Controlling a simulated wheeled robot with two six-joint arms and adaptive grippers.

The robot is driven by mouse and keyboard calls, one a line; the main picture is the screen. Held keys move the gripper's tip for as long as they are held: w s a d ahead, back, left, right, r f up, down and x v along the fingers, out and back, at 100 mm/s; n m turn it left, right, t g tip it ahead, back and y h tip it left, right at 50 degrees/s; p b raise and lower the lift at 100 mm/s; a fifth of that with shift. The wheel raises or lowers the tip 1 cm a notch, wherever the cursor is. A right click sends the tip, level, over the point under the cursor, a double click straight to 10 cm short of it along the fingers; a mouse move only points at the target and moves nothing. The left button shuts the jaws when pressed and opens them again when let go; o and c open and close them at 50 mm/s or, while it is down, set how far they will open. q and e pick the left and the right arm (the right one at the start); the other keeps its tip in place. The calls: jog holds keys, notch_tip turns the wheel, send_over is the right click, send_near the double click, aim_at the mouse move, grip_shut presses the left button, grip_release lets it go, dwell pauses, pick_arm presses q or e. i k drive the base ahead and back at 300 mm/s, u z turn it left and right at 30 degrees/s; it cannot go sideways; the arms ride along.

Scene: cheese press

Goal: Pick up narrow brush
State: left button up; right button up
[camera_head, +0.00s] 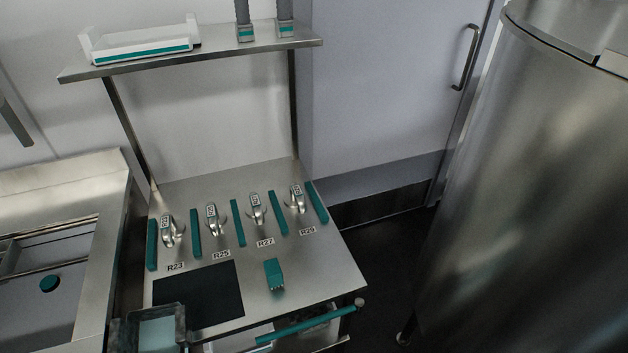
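A small teal block-shaped item (274,271) with a pale lower edge lies on the steel worktop (318,262), right of a black mat (200,294). It looks like a small brush, but I cannot tell for sure that it is the narrow brush. Two upright grey items with teal bands, one on the left (245,32) and one on the right (285,29), stand on the upper shelf; their tops are cut off. Neither of my grippers is in view.
Several metal pieces, such as one by R23 (168,231), sit between teal strips. A white tray (140,47) is on the shelf. A teal bar (305,325) runs along the front edge. A sink (50,250) is left and a large steel vat (530,180) right.

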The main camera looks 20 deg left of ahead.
aim_at(273, 273)
jog(key=u, duration=0.95)
jog(key=k, duration=0.5)
jog(key=z, duration=0.7)
jog(key=i, duration=0.75)
jog(key=u, duration=0.5)
